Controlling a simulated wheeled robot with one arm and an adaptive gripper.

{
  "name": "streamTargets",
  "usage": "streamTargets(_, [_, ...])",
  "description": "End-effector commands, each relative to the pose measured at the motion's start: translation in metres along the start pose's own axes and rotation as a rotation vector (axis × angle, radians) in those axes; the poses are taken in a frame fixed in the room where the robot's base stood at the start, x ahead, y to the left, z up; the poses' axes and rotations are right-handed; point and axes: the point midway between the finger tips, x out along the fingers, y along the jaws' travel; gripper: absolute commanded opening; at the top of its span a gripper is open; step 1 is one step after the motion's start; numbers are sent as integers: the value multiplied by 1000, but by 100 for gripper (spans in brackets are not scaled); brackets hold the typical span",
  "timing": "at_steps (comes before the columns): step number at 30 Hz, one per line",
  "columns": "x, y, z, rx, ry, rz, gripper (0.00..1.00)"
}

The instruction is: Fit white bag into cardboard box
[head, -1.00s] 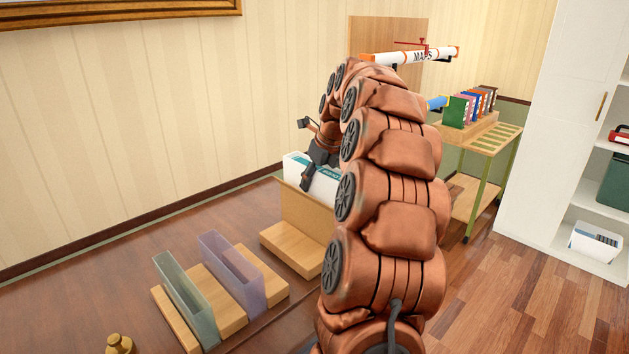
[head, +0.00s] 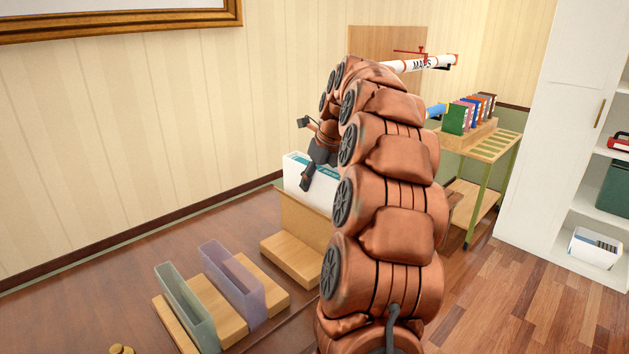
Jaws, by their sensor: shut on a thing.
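A white, flat-sided bag (head: 296,172) with a teal printed label stands upright in the head view, left of my arm. My gripper (head: 307,178) is shut on its upper part. A tan cardboard box (head: 302,215) is just below and in front of the bag. The box wall hides the bag's lower part, so I cannot tell whether the bag is inside the box or behind its wall. My arm hides the right side of both the bag and the box.
Brass pieces (head: 121,350) lie at the bottom edge. A table with colored books (head: 462,118) and a white cabinet (head: 545,130) are at the right.

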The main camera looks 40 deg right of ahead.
Motion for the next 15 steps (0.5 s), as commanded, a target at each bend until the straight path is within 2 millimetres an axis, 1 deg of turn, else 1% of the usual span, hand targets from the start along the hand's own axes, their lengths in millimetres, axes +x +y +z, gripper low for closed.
streamTargets(15, [-17, -1, 8, 0, -4, -3, 13])
